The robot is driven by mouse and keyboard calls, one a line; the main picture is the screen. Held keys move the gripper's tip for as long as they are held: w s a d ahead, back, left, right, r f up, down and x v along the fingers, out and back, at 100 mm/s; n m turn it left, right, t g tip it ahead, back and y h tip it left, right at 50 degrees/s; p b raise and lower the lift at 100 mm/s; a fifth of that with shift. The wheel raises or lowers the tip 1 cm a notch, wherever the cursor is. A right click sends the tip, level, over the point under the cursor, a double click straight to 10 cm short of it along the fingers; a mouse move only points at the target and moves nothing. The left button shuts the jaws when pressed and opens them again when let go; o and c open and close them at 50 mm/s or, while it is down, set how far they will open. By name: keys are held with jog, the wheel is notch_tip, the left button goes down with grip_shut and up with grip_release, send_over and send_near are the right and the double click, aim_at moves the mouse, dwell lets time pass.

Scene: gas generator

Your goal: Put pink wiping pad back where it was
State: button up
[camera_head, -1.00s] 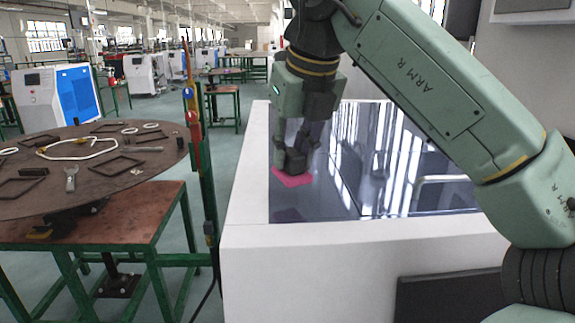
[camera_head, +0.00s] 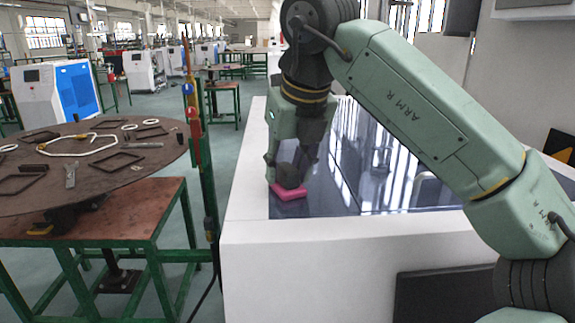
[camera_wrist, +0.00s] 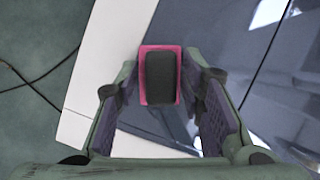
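The pink wiping pad (camera_head: 289,191) has a dark block-shaped grip (camera_head: 291,176) on top. It lies at the near left corner of the dark glossy panel (camera_head: 400,196), close to the white border. In the wrist view the pad (camera_wrist: 143,78) and its grip (camera_wrist: 161,79) show between the fingers. My gripper (camera_head: 289,172) points down over the pad. In the wrist view my gripper (camera_wrist: 160,75) has its fingers apart on either side, with visible gaps to the grip. Whether the pad's underside rests fully on the panel is hidden.
The white casing (camera_head: 300,235) surrounds the panel. A green post (camera_head: 205,190) with coloured fittings stands left of it. Farther left is a round table (camera_head: 110,180) with tools and frames. The panel right of the pad is clear.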

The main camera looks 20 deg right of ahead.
aim_at(295, 192)
jog(key=shift+o, duration=0.5)
jog(key=shift+r, duration=0.25)
jog(key=v, duration=0.7)
jog(key=shift+r, duration=0.15)
